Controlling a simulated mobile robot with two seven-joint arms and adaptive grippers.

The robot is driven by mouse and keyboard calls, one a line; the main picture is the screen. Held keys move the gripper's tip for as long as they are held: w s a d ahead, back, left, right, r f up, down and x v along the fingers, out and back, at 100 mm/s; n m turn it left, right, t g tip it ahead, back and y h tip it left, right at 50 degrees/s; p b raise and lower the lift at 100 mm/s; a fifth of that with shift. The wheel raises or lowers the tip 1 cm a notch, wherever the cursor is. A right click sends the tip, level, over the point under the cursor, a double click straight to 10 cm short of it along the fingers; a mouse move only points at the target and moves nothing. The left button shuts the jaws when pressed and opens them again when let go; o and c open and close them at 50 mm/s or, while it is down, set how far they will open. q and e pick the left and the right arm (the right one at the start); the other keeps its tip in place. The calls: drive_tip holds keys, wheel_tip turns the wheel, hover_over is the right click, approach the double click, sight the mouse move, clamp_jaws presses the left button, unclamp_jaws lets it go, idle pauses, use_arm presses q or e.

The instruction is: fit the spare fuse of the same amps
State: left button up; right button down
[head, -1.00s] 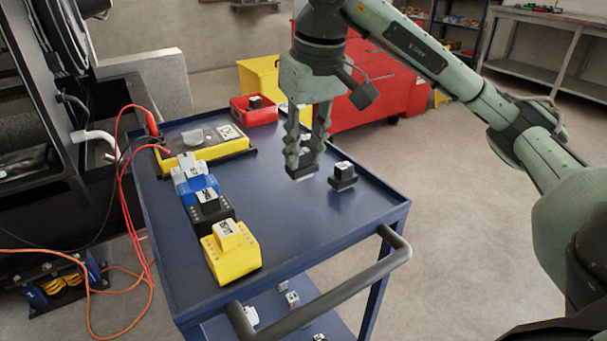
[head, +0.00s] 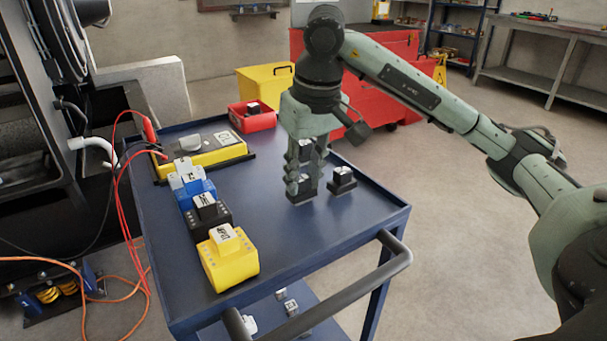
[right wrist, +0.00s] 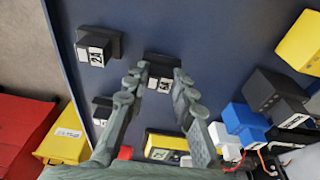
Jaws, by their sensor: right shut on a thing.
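My right gripper (head: 304,188) is low over the blue cart top, shut on a black fuse with a white label. In the right wrist view this held fuse (right wrist: 160,76) sits between the fingertips; its label is too small to read surely. A second black fuse (head: 342,180) stands just to the right and also shows at upper left in the right wrist view (right wrist: 97,46). A third fuse (right wrist: 103,108) is partly hidden behind the gripper in the head view. A yellow tester (head: 206,153) with red leads lies at the far left. My left gripper is not in view.
A row of blocks, white, blue (head: 196,193), black (head: 207,218) and yellow (head: 228,262), lines the cart's left side. A red bin (head: 251,120) with a black piece stands at the back. The cart top (head: 310,240) is clear in front of the gripper.

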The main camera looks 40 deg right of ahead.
drive_tip(key=c, duration=1.3)
unclamp_jaws()
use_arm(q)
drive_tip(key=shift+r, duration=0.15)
use_arm(e)
drive_tip(key=shift+o, duration=0.2)
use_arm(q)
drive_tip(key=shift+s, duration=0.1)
use_arm(e)
drive_tip(key=shift+r, duration=0.1)
drive_tip(key=shift+r+p, duration=0.2)
drive_tip(key=shift+p, duration=0.15)
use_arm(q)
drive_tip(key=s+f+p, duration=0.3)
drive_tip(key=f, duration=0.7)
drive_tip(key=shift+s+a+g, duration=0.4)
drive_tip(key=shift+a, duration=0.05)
use_arm(e)
wheel_tip(320, 180, up, 12)
drive_tip(key=s, duration=0.2)
drive_tip(key=shift+s+f, duration=0.15)
drive_tip(key=shift+f, duration=0.05)
drive_tip(key=shift+a, duration=0.1)
